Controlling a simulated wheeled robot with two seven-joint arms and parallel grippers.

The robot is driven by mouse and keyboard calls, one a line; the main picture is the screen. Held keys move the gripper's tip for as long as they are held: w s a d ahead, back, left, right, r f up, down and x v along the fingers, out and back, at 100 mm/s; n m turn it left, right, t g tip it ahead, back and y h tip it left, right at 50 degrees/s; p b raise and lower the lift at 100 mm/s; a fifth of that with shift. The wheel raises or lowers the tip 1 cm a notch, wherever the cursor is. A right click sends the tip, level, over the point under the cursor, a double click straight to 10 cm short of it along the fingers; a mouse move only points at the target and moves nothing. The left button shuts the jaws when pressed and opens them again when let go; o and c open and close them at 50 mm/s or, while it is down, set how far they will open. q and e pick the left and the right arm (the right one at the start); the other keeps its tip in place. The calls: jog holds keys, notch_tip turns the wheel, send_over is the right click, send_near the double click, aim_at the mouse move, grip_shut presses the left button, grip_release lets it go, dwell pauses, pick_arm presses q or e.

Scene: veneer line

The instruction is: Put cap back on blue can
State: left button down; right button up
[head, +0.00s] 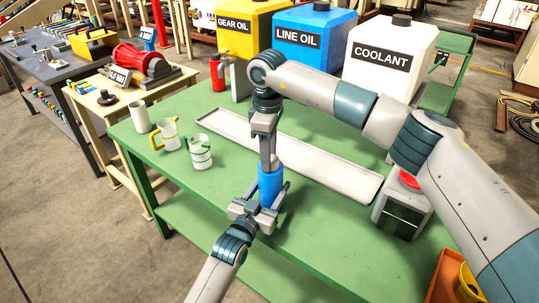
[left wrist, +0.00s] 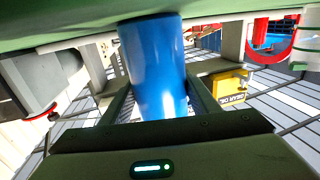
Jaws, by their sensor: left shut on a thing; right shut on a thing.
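The blue can (head: 270,187) stands upright at the near side of the green table (head: 330,232). It also fills the middle of the left wrist view (left wrist: 155,70). My left gripper (head: 256,208) is shut on the can's body, one finger on each side of it. My right gripper (head: 269,160) points straight down over the can's top and is shut on the cap, which is mostly hidden between the fingers. The cap and the can's top are very close; I cannot tell whether they touch or whether the cap is seated.
A long pale tray (head: 325,172) lies behind the can. Jugs with yellow (head: 168,132) and green (head: 201,155) handles stand left. A grey box with a red top (head: 402,212) stands right. Yellow (head: 236,42), blue (head: 305,38) and white COOLANT (head: 386,62) tanks line the back.

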jog(key=shift+a+r+m, duration=0.1)
jog(key=shift+a+m, duration=0.15)
jog(key=shift+m, duration=0.45)
jog(key=shift+d+m, duration=0.3)
jog(key=shift+m, duration=0.1)
jog(key=o, duration=1)
jog(key=shift+d, duration=0.1)
jog(key=shift+r, duration=2.2)
jog(key=shift+n, duration=0.3)
